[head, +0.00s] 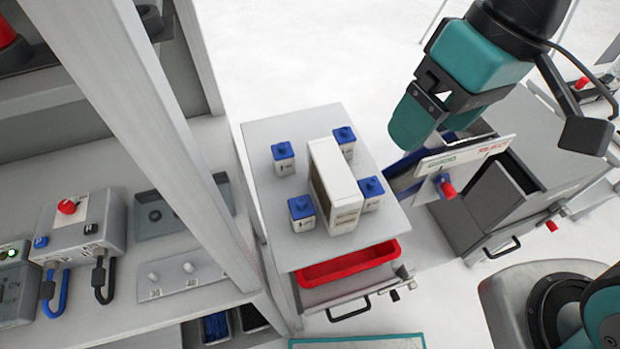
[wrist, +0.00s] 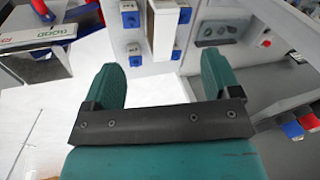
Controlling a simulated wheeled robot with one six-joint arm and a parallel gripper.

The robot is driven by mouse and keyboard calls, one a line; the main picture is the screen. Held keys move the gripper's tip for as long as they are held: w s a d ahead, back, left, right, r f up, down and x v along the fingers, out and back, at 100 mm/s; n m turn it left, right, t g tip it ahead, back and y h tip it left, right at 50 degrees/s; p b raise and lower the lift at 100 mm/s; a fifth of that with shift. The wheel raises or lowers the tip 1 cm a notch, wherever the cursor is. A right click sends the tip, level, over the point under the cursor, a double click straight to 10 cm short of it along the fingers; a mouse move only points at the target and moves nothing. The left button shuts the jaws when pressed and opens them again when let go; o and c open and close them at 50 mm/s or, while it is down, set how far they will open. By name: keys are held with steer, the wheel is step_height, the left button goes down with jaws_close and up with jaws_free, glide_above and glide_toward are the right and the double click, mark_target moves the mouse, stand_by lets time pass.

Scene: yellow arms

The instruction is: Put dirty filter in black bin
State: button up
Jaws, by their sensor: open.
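A white box-shaped filter with a brownish pleated side (head: 338,187) stands upright on a grey cabinet top, between several small blue-capped blocks. It also shows in the wrist view (wrist: 164,28), beyond the fingers and roughly between them. I cannot tell for certain how dirty it is. My gripper (head: 430,122) has teal fingers and is open and empty, up and to the right of the filter. In the wrist view its two fingers (wrist: 162,64) are wide apart with nothing between them. A dark open bin (head: 494,203) sits at the grey cabinet on the right; its inside is mostly hidden.
A red tray (head: 347,263) sits in a partly open drawer below the filter. A shelf post (head: 150,120) rises left of the filter. Devices (head: 80,225) stand on the left bench.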

mark_target(334, 169)
steer(key=w+a+f+m+h+p, duration=0.2)
steer(key=w+a+m+h, duration=0.1)
steer(key=w+a, duration=0.5)
steer(key=f, duration=0.3)
steer(key=f+p, duration=0.1)
steer(key=f, duration=0.3)
steer(key=f+p, duration=0.1)
steer(key=f, duration=0.3)
steer(key=shift+s+a+f, duration=0.1)
steer(key=shift+s+a, duration=0.25)
steer(key=shift+a, duration=0.05)
steer(key=f+p, duration=0.1)
steer(key=f, duration=0.2)
steer(key=f+p, duration=0.1)
steer(key=f, duration=0.1)
steer(key=shift+s+p, duration=0.3)
steer(key=shift+f, duration=0.65)
steer(key=shift+c, duration=0.5)
steer(key=c, duration=1.1)
steer(key=shift+r, duration=0.1)
